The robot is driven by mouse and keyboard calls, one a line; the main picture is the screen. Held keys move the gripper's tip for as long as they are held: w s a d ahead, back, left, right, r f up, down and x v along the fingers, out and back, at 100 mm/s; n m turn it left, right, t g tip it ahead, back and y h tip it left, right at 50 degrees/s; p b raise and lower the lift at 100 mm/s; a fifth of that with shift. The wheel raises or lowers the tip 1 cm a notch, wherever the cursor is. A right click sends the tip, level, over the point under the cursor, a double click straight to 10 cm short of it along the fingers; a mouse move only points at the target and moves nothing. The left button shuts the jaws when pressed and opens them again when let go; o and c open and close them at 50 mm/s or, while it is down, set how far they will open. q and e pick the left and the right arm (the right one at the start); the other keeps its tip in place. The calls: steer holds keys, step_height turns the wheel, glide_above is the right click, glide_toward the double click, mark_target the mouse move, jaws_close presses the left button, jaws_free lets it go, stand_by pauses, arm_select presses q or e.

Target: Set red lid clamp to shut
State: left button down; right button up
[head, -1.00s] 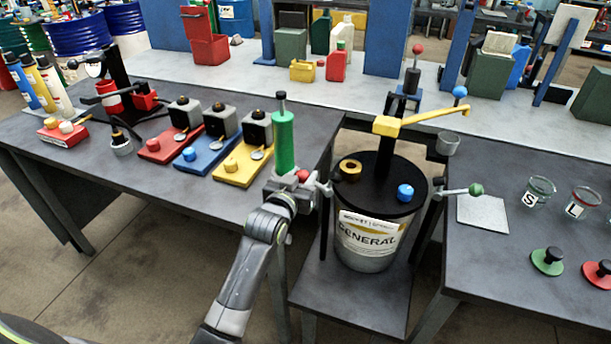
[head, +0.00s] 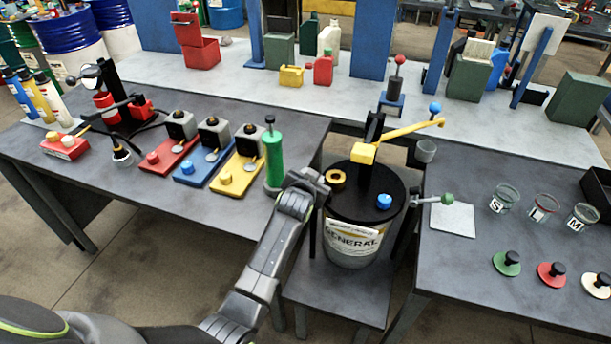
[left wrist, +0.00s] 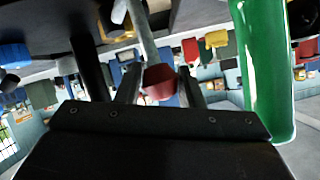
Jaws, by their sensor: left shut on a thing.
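The red lid clamp's round knob (left wrist: 159,82) sits between my left gripper's two fingers in the left wrist view, on a grey rod (left wrist: 143,38). My left gripper (left wrist: 160,86) is shut on that knob. In the head view, my left gripper (head: 321,184) is at the left edge of the black drum lid (head: 361,201) and hides the red clamp, so its lever angle cannot be told there. The labelled drum (head: 350,244) stands on a low shelf. A green-knobbed clamp lever (head: 430,200) sticks out on its right side. My right gripper is not in view.
A green cylinder (head: 273,158) stands upright close beside my left gripper. A yellow arm (head: 400,137) reaches over the lid, which carries a blue cap (head: 384,202) and a yellow ring (head: 336,179). Tables flank the drum left and right.

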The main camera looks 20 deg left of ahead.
arm_select(q)
steer(key=shift+w+d+r, duration=0.1)
steer(key=shift+w+d, duration=0.15)
steer(key=shift+d, duration=0.25)
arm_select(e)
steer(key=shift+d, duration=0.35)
arm_select(q)
steer(key=shift+f, duration=0.2)
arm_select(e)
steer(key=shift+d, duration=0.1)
arm_select(q)
steer(key=c, duration=1)
jaws_free()
steer(key=shift+r, duration=0.1)
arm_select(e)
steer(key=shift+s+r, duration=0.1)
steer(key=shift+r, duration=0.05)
